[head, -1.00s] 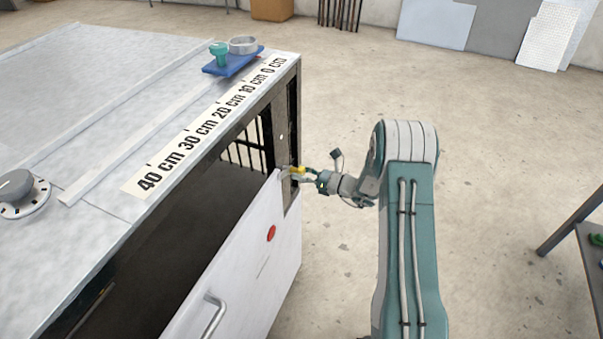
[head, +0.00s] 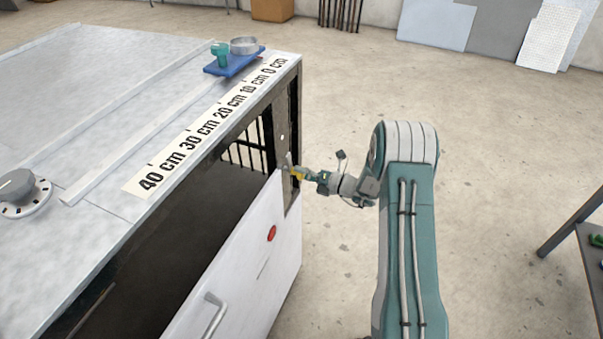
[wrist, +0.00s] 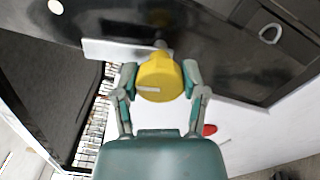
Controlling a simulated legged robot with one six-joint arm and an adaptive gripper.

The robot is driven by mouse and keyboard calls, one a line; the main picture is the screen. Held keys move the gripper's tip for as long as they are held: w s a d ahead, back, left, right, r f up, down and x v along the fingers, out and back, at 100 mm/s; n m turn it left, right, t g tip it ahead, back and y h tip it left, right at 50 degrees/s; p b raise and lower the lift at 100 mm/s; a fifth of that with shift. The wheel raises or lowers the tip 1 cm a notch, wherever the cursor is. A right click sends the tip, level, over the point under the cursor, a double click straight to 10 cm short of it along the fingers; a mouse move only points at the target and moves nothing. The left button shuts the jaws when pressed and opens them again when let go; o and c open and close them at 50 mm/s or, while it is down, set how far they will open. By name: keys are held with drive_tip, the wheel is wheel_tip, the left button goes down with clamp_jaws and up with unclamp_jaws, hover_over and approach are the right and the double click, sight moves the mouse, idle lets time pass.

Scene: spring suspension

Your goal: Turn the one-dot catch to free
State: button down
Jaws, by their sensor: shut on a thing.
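The catch has a yellow knob (head: 297,174) and a pale flat bar (head: 289,159), mounted on the dark post (head: 281,118) at the box's near right corner. One white dot (head: 282,137) marks the post above it; the dot also shows in the wrist view (wrist: 55,7). My gripper (head: 306,175) is shut on the yellow knob, with a finger on each side of it in the wrist view (wrist: 160,78). The bar points up along the post in the head view and runs left from the knob in the wrist view (wrist: 118,50).
A white front panel (head: 240,257) with a red disc (head: 271,233) and a handle (head: 214,314) stands below the catch. The box top carries a centimetre scale (head: 205,125), a blue tray (head: 233,62) and a dial (head: 18,192).

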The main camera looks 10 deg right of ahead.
drive_tip(key=shift+w+d+m, duration=0.1)
drive_tip(key=shift+m, duration=1)
drive_tip(key=shift+c, duration=0.7)
unclamp_jaws()
drive_tip(key=shift+f, duration=0.15)
drive_tip(key=v, duration=1.2)
